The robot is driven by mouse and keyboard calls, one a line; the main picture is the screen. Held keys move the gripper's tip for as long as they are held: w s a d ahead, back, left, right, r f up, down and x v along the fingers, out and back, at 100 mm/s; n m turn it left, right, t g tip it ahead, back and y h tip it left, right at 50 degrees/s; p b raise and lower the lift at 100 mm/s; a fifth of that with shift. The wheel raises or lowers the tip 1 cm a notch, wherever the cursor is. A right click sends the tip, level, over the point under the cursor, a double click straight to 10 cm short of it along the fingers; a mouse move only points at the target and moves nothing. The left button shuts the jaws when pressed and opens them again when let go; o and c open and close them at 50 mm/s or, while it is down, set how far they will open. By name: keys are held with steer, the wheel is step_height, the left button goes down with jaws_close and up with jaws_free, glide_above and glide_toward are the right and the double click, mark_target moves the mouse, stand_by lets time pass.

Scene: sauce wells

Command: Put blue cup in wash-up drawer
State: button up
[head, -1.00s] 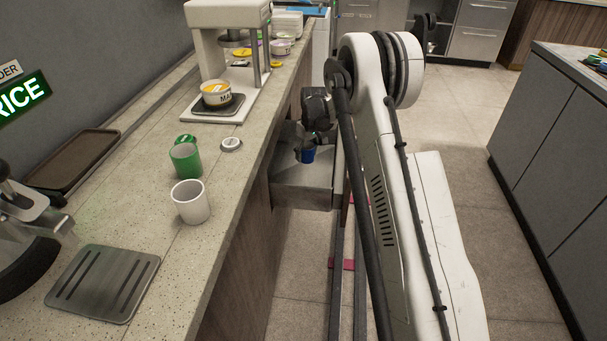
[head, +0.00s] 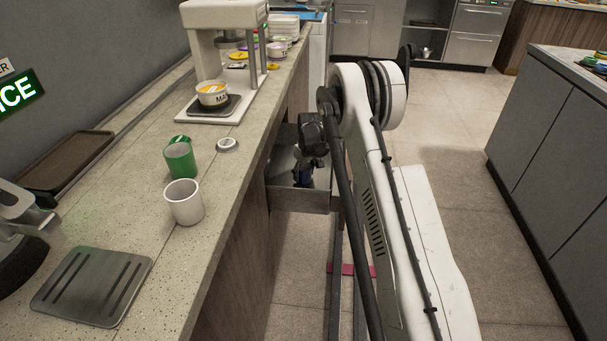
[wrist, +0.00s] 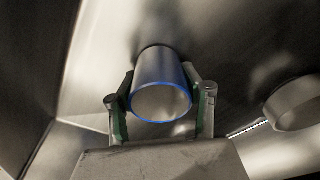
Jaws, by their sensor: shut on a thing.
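The blue cup (wrist: 160,75) shows in the wrist view as a grey-looking cup with a blue rim, its mouth toward the camera. My gripper (wrist: 160,108) is shut on it, one finger on each side. In the head view my gripper (head: 303,172) is down inside the open wash-up drawer (head: 300,200), and the cup is mostly hidden behind the drawer front and the gripper. The metal drawer interior (wrist: 235,45) surrounds the cup in the wrist view. I cannot tell whether the cup touches the drawer floor.
Another round vessel (wrist: 295,103) is in the drawer at the right of the wrist view. On the counter stand a white cup (head: 184,203), a green cup (head: 180,160) and a press (head: 222,60) with a tub (head: 212,94). The floor right of my arm is clear.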

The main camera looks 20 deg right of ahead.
steer(key=o, duration=1.3)
steer(key=shift+f, duration=0.1)
steer(key=s+a+r+p, duration=0.1)
steer(key=s+r, duration=0.2)
steer(key=r, duration=0.6)
steer(key=s+a+r+t+p, duration=0.1)
steer(key=s+a+r, duration=0.15)
steer(key=r, duration=0.65)
steer(key=s+a+r+p, duration=0.1)
steer(key=s+r, duration=0.3)
steer(key=r, duration=0.5)
steer(key=s+a+r+m+t, duration=0.1)
steer(key=s+a+r+m, duration=0.15)
steer(key=s+r, duration=0.75)
steer(key=s+a+t, duration=0.1)
steer(key=s+a, duration=0.2)
steer(key=s, duration=1.1)
steer(key=s+a+t, duration=0.2)
steer(key=s+a, duration=0.1)
steer(key=s, duration=1.1)
steer(key=shift+s+a+f+m+h, duration=0.2)
steer(key=shift+m+h, duration=0.1)
steer(key=shift+m, duration=0.15)
steer(key=shift+r, duration=0.15)
